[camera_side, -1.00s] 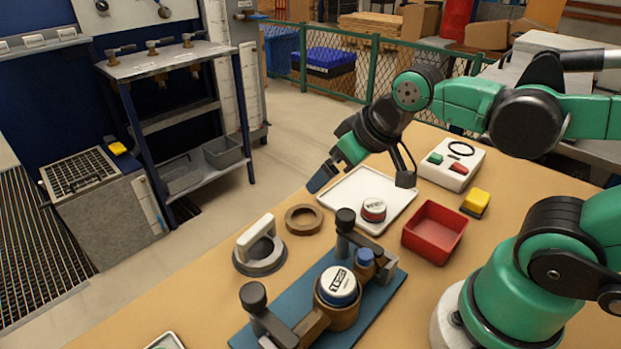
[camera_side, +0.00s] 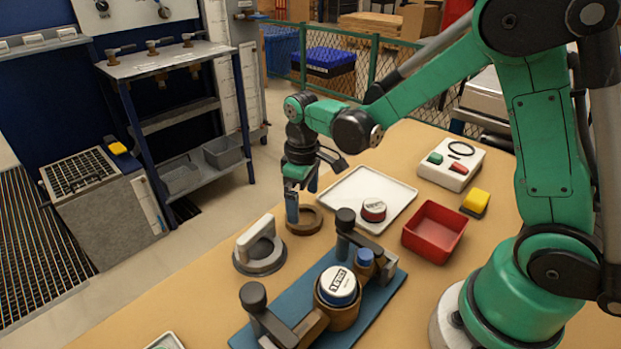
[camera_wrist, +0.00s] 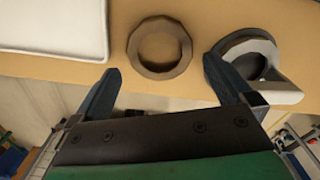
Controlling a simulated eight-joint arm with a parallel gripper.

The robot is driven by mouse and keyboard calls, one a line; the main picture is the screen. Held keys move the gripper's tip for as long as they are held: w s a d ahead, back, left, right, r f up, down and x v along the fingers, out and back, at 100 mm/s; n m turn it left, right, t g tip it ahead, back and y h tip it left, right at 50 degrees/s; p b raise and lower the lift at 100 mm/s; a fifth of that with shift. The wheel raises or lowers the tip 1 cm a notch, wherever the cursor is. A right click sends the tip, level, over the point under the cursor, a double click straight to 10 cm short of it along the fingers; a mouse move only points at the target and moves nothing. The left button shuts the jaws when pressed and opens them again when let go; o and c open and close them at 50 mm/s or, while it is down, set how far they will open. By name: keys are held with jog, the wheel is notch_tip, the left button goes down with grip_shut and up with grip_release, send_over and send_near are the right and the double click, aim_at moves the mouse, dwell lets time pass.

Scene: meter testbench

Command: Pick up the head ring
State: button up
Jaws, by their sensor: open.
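The head ring, a brown ring with a round hole, lies flat on the tan table. In the side view the head ring (camera_side: 306,225) is below and just behind my gripper's fingers. My gripper (camera_side: 301,200) points down at it, and its fingertips partly overlap the ring in this view. In the wrist view the head ring (camera_wrist: 159,48) lies beyond my gripper (camera_wrist: 168,80), centred between the two spread fingers. My gripper is open and empty. I cannot tell the exact height of the fingertips above the table.
A grey ring with a white handle (camera_side: 246,243) stands close by, and shows near the right finger in the wrist view (camera_wrist: 290,92). A white tray (camera_side: 342,186) lies behind right. A blue fixture plate (camera_side: 382,289) with a meter and clamps, and a red bin (camera_side: 421,251), are nearby.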

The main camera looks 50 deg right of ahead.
aim_at(304, 223)
jog(key=shift+f, duration=1.85)
jog(key=c, duration=1)
jog(key=shift+r, duration=0.1)
